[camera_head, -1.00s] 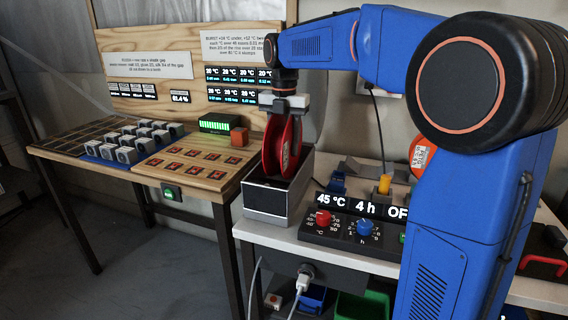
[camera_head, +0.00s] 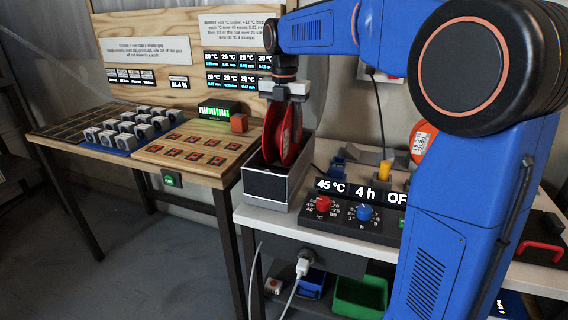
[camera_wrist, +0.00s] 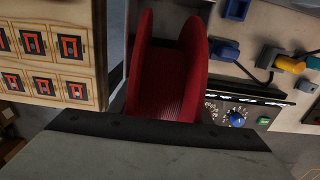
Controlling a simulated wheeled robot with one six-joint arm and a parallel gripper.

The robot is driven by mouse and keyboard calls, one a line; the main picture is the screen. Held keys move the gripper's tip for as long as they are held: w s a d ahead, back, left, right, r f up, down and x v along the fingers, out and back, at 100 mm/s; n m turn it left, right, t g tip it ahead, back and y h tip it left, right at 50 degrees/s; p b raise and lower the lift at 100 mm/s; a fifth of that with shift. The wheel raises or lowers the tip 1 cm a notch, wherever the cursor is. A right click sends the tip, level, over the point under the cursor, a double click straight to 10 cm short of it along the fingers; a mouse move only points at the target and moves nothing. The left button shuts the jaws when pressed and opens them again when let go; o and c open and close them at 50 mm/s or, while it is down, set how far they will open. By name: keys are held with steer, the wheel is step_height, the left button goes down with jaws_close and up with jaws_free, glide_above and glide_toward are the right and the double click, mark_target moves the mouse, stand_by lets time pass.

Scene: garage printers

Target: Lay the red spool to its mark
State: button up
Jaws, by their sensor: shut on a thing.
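The red spool (camera_head: 284,134) stands upright on its rim edges, held by my gripper (camera_head: 285,93) just above or partly inside the open silver-and-black box (camera_head: 279,184) at the left end of the white bench. The spool's lower part is hidden behind the box's front wall. In the wrist view the red spool (camera_wrist: 166,75) fills the upper middle, with its two flanges and wound core showing. My gripper is shut on the spool from above; the fingertips are mostly hidden. I cannot make out a mark for the spool.
A control panel (camera_head: 349,222) with red and blue knobs stands right of the box. An orange spool (camera_head: 422,142) is behind it. At left, a wooden table (camera_head: 186,156) bears several grey blocks and red-marked tiles. A green bin (camera_head: 360,294) is below the bench.

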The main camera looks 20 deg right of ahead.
steer(key=shift+f, duration=0.25)
stand_by(0.4)
steer(key=o, duration=1.3)
